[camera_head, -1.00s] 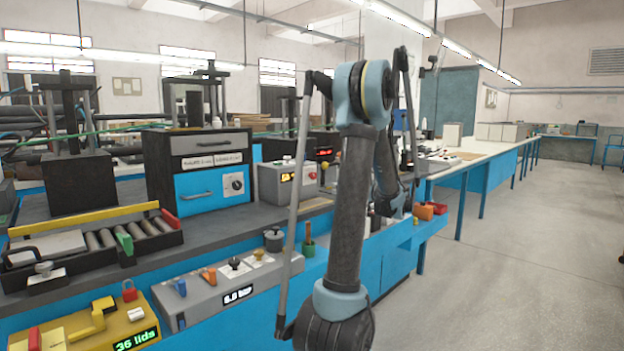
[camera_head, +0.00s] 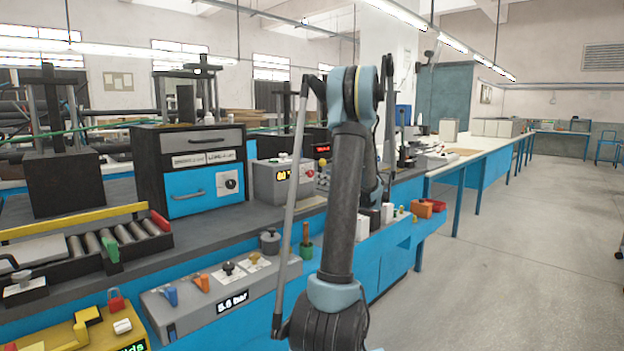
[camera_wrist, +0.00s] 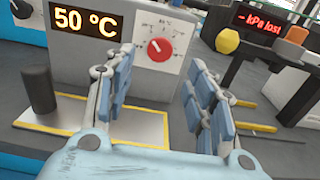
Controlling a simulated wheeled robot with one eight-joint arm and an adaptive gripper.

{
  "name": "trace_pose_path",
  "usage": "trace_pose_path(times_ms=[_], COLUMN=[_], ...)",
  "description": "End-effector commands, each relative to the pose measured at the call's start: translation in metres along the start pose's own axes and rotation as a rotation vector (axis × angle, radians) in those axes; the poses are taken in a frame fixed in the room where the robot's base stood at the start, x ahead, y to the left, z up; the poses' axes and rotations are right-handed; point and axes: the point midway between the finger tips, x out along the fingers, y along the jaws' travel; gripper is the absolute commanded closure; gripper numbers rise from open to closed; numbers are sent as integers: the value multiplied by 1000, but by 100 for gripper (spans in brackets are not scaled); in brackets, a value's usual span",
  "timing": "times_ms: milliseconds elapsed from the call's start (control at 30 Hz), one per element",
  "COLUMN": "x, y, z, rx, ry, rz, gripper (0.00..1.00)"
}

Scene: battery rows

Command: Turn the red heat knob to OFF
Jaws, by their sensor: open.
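The red heat knob (camera_wrist: 159,49) sits on a white dial plate (camera_wrist: 163,40) on the front of a grey heater box (camera_wrist: 95,70) in the wrist view. A light mark shows on the knob; the dial lettering is too small to read. The box's display (camera_wrist: 84,21) reads 50 °C. In the head view the knob (camera_head: 310,172) shows small on the box (camera_head: 268,182). My gripper (camera_wrist: 161,60) is open, its two fingers apart at the left and right of the knob in the picture, with nothing between them. The head view hides it behind my arm.
A dark cylinder (camera_wrist: 39,90) stands on a yellow-edged plate (camera_wrist: 145,126) before the box. A yellow knob (camera_wrist: 228,40) and an orange block (camera_wrist: 297,35) are to the right. A grey control box (camera_head: 195,310) lies along the bench front. Open floor (camera_head: 530,250) is at the right.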

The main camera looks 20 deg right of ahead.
Motion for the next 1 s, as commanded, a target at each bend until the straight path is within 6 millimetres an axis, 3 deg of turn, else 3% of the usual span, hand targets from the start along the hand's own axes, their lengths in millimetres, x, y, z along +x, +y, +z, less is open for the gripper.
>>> trace_pose_path(times_ms=[200, 400, 600, 900, 1000], x=[40, 66, 78, 79, 79], y=[0, 1, 0, 0, 0], z=[0, 0, 0, 0, 0], rx=[0, 0, 0, 0, 0], ry=[0, 0, 0, 0, 0], rz=[2, 3, 0, 0, 0], gripper=[50, 50, 50, 50, 73])
